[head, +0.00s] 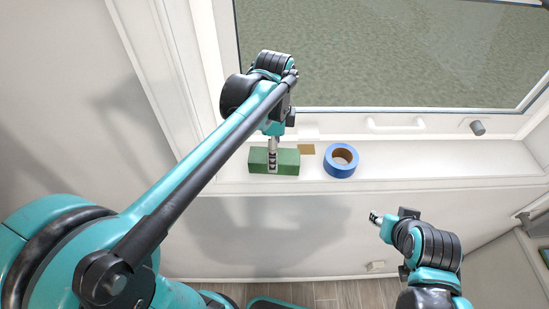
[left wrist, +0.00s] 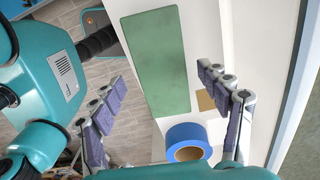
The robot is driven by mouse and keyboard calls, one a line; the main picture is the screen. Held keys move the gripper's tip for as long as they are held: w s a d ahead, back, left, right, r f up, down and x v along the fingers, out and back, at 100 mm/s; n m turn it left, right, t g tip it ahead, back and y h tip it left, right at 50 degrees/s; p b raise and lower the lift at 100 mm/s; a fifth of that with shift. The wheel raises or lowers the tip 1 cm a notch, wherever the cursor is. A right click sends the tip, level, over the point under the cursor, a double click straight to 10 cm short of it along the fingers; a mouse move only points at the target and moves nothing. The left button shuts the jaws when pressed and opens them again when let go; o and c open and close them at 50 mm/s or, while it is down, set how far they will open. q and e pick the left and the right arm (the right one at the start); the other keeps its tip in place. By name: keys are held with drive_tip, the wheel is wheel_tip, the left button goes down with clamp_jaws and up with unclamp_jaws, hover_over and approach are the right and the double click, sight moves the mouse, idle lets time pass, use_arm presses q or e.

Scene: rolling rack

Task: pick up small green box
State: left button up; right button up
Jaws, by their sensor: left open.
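The small green box (head: 288,160) lies on the white window sill, at the left of the blue tape roll. In the left wrist view the green box (left wrist: 160,60) shows its long flat top, lying between the lines of my two spread fingers. My left gripper (head: 272,162) is open and in front of the middle of the box in the head view. In the left wrist view my left gripper (left wrist: 162,76) has nothing between its fingers that looks gripped; contact with the box cannot be told. My right gripper (head: 375,218) is low at the right, away from the box.
A blue tape roll (head: 341,160) sits on the sill right of the box. A small tan square (head: 306,149) lies between them. The window frame (head: 400,122) with its handle rises behind. The sill (head: 440,165) right of the tape is clear.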

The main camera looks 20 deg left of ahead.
use_arm(q)
drive_tip(key=f, duration=0.2)
drive_tip(key=shift+w+f, duration=0.25)
drive_tip(key=shift+f, duration=0.15)
drive_tip(key=shift+s, duration=0.2)
drive_tip(key=c, duration=1.4)
